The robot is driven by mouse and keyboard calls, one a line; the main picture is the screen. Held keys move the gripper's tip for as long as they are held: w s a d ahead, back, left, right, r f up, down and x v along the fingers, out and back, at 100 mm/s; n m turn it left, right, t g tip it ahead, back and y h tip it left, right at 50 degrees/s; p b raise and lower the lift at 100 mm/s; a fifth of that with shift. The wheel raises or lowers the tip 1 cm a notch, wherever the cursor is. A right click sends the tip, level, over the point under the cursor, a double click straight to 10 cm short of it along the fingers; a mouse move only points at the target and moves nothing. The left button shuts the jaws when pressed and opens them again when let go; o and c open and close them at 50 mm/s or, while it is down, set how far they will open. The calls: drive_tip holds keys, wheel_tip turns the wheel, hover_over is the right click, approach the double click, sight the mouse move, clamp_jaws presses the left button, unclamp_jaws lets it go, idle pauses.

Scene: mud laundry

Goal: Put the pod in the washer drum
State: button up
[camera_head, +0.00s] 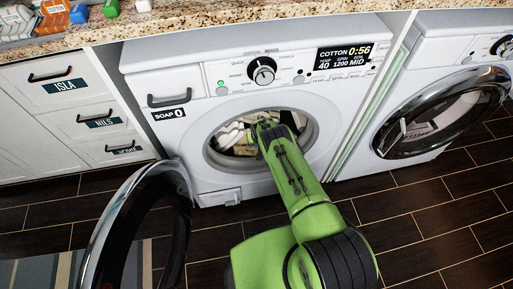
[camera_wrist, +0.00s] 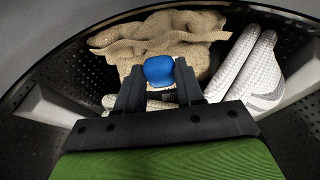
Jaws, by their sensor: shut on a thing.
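The pod is blue and rounded (camera_wrist: 159,70). In the wrist view it sits between the dark fingertips of my gripper (camera_wrist: 160,84), which is shut on it. The washer (camera_head: 200,122) has its round door (camera_head: 127,225) swung open to the left. My green arm reaches through the door opening, and my gripper is inside the drum (camera_wrist: 45,95). The pod is held in front of a tan knit cloth (camera_wrist: 160,32) and white towels (camera_wrist: 250,65) in the drum. In the head view the arm hides the pod.
A second machine (camera_head: 450,85) with a round glass door stands at the right. White drawers (camera_head: 70,95) labelled with names stand at the left. A speckled counter (camera_head: 200,25) runs above, with small coloured items at its left end. A striped rug (camera_head: 50,270) lies at lower left.

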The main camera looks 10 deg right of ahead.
drive_tip(key=shift+b+x, duration=1.3)
drive_tip(key=shift+x, duration=0.35)
drive_tip(key=shift+s, duration=0.2)
drive_tip(key=shift+f, duration=0.35)
drive_tip(key=o, duration=1)
drive_tip(key=shift+f, duration=0.1)
